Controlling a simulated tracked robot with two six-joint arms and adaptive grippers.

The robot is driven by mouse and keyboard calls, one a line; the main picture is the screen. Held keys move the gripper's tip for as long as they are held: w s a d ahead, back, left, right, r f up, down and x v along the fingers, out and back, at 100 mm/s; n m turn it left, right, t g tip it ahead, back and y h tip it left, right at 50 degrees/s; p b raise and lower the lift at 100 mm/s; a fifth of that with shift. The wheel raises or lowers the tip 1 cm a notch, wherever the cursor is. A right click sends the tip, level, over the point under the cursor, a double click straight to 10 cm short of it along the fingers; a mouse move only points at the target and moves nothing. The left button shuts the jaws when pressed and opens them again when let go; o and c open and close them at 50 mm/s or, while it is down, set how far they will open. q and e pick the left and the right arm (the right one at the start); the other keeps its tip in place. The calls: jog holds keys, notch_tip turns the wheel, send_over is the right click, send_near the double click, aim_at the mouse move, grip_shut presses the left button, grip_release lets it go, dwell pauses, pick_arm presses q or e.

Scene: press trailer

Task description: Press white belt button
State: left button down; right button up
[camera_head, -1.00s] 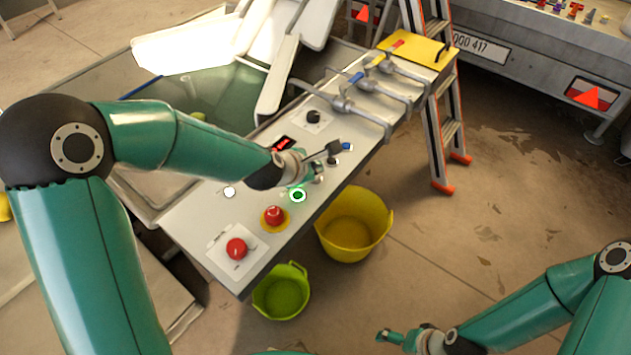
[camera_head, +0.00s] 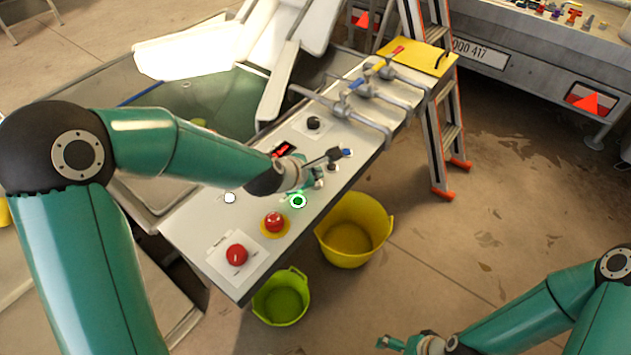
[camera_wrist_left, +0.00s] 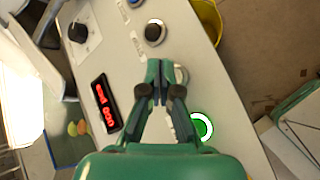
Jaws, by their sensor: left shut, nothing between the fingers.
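My left gripper (camera_head: 318,171) is shut and empty, low over the sloped control panel (camera_head: 195,229). In the left wrist view its fingertips (camera_wrist_left: 158,76) are together beside a pale round button (camera_wrist_left: 181,74), which they partly cover. I cannot tell whether they touch it. This button stands in a row between a black button (camera_wrist_left: 155,32) and a green-ringed button (camera_wrist_left: 202,126). Another small white round piece (camera_head: 230,197) is on the panel's left part. My right gripper (camera_head: 390,342) is at the bottom of the head view, away from the panel; its jaw opening is unclear.
Two red mushroom buttons (camera_head: 274,222) (camera_head: 237,254) are nearer on the panel. A red display (camera_wrist_left: 105,103) and a black knob (camera_wrist_left: 78,32) lie beside the row. Pipe valves (camera_head: 370,88) stand at the far end. Yellow (camera_head: 354,230) and green (camera_head: 281,297) buckets stand below.

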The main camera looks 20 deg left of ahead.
pick_arm(q)
jog(key=shift+f, duration=0.1)
dwell(0.3)
jog(key=shift+f+b, duration=0.3)
jog(key=shift+b, duration=0.2)
